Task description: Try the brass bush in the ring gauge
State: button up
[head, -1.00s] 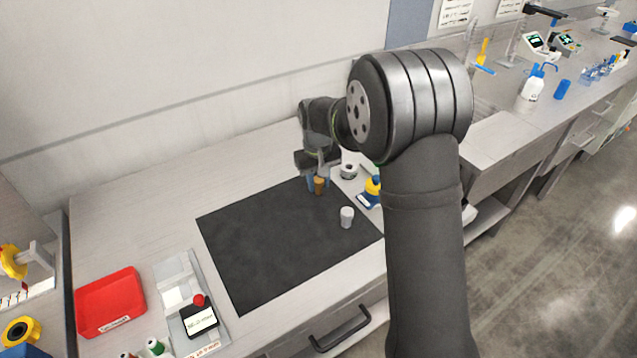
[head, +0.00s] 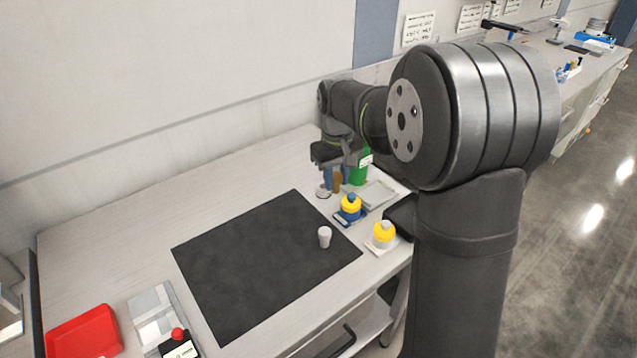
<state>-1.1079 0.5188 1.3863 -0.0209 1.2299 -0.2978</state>
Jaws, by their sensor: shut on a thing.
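The brass bush (head: 338,182) is a small brown-gold cylinder, upright between the blue fingertips of my gripper (head: 338,180). My gripper is shut on it, near the back right of the bench. The ring gauge, a pale metal ring (head: 323,192), shows just left of and below the fingers, partly hidden by them. The bush looks apart from the ring, but its exact height above the bench is hard to tell.
A dark mat (head: 250,260) covers mid-bench, with a small pale cylinder (head: 324,237) on it. To the right are a blue-and-yellow container (head: 350,209), a yellow-topped one (head: 384,234), a grey tray (head: 380,193) and a green bottle (head: 361,167). A red tray (head: 85,335) lies front left.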

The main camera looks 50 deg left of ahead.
jog(key=shift+w+r, duration=0.15)
jog(key=shift+w, duration=0.15)
jog(key=w+a+f, duration=0.2)
jog(key=w+a, duration=0.2)
jog(key=a, duration=0.6)
jog(key=shift+a, duration=0.15)
jog(key=shift+f, duration=0.2)
jog(key=shift+f, duration=2.4)
jog(key=shift+f, duration=1.4)
dwell(0.5)
jog(key=o, duration=1)
jog(key=shift+o, duration=0.2)
jog(key=shift+s, duration=0.15)
jog(key=shift+f, duration=0.1)
